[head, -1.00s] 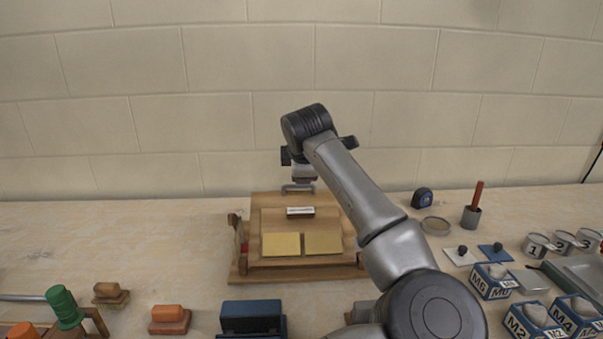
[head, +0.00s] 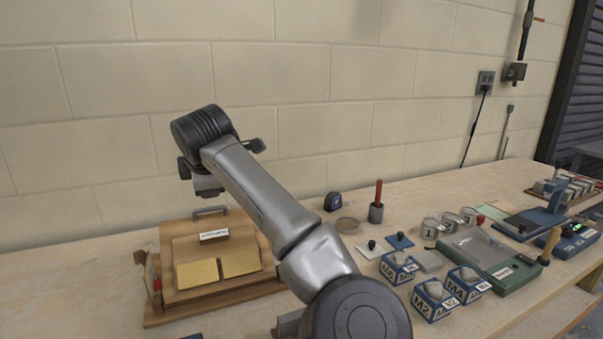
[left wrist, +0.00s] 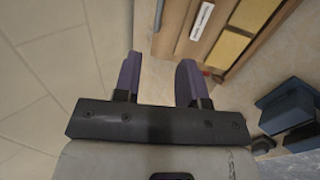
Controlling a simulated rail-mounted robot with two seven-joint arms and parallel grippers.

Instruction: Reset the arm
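Dark blue blocks (left wrist: 287,107) lie at the right in the left wrist view.

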